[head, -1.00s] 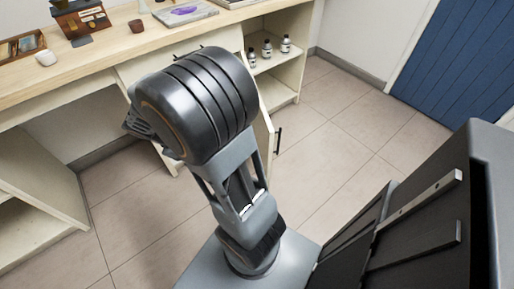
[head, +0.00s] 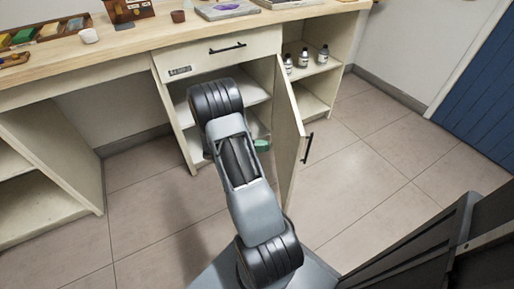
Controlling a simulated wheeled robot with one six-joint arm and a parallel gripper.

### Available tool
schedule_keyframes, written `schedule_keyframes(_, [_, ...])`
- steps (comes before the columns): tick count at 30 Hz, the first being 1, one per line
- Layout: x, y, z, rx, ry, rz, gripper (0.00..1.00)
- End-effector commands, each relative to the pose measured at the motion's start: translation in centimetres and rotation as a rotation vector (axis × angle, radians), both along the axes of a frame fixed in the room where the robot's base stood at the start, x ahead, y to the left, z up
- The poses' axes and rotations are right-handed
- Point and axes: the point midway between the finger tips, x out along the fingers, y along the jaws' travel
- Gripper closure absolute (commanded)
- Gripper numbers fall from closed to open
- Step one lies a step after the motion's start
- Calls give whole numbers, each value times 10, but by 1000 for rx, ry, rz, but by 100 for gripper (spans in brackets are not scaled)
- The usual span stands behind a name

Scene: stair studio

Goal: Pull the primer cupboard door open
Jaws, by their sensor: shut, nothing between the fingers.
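The cream cupboard door (head: 290,145) stands wide open in the head view, swung out from the right side of the cupboard below the drawer. Its black bar handle (head: 307,148) is on the face turned to the right. The open cupboard (head: 257,86) shows pale shelves inside, and a green-topped item (head: 262,146) shows low down, partly hidden by my arm. My arm reaches towards the opening, left of the door, with a gap between them. My gripper is hidden behind the arm's far end, so I cannot see its fingers.
A drawer (head: 215,52) with a black handle and small label is above the opening. The wooden worktop (head: 140,42) holds a cup (head: 89,36) and trays. Several bottles (head: 303,57) stand on the open shelf at right. The tiled floor (head: 370,165) right of the door is clear.

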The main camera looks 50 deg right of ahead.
Motion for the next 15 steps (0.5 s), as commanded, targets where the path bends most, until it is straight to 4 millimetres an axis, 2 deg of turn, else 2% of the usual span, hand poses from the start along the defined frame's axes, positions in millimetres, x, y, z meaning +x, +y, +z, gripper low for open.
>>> schedule_keyframes(6, [-30,-30,-2,-1,-2,-5,100])
schedule_keyframes(15, [-56,-56,-1,1,-1,-2,100])
